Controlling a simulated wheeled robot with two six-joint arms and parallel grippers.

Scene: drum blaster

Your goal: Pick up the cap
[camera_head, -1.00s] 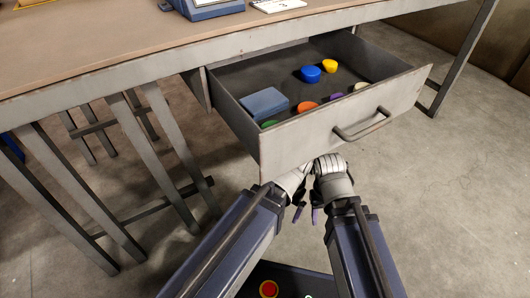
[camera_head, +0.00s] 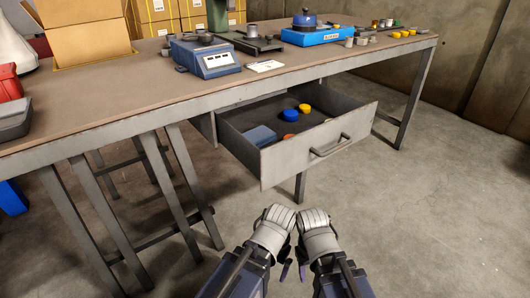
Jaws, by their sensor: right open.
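Several round caps lie in the open drawer (camera_head: 283,166) under the workbench. A blue cap (camera_head: 290,115) and a yellow cap (camera_head: 305,108) are towards the back. An orange cap (camera_head: 290,136) is partly hidden behind the drawer front. It is unclear which cap the task means. My left gripper (camera_head: 274,228) and right gripper (camera_head: 315,230) are side by side at the bottom middle, in front of and below the drawer in the picture. The right one is open and holds nothing visible. Whether the left is open or shut does not show. Neither touches a cap.
A blue-grey block (camera_head: 261,135) lies at the drawer's left. The drawer handle (camera_head: 331,148) sticks out towards me. On the workbench (camera_head: 125,104) stand a blue scale (camera_head: 205,58), a blue device (camera_head: 311,34) and cardboard boxes. The floor to the right is clear.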

